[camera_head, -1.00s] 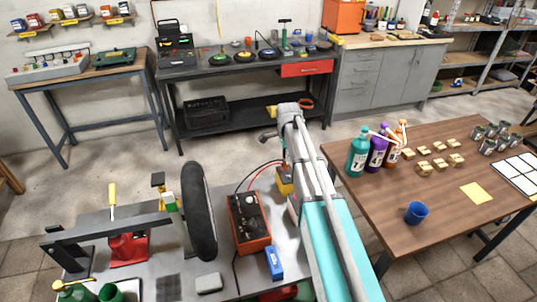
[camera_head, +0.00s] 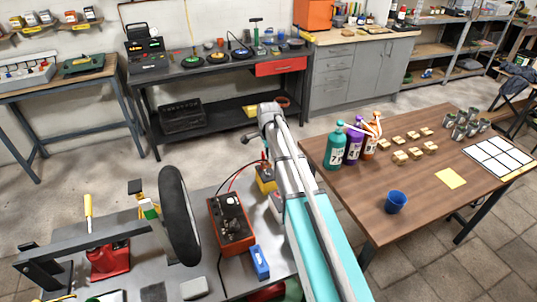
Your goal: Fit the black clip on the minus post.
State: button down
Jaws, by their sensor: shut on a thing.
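The yellow battery (camera_head: 264,184) stands on the grey bench, left of my forearm, which hides part of it. A black cable and a red cable run from the orange charger (camera_head: 231,224) up to the battery's top. My gripper (camera_head: 265,153) is just above the battery, mostly hidden by my own arm. It is shut on what appears to be the black clip, where the black cable leads. The clip itself and the minus post are too small or hidden to make out. I cannot tell whether the clip touches the post.
A black tire (camera_head: 178,216) stands left of the charger. A blue box (camera_head: 259,262) lies in front of the charger. Open floor separates this bench from the back workbench.

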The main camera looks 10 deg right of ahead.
jog(key=shift+f+b, duration=1.65)
jog(key=shift+f, duration=0.2)
jog(key=shift+f+b, duration=1.35)
dwell(1.5)
jog(key=shift+c, duration=1.5)
grip_release()
jog(key=o, duration=0.3)
jog(key=shift+r, duration=0.15)
jog(key=shift+r+p, duration=3.9)
jog(key=shift+p, duration=0.15)
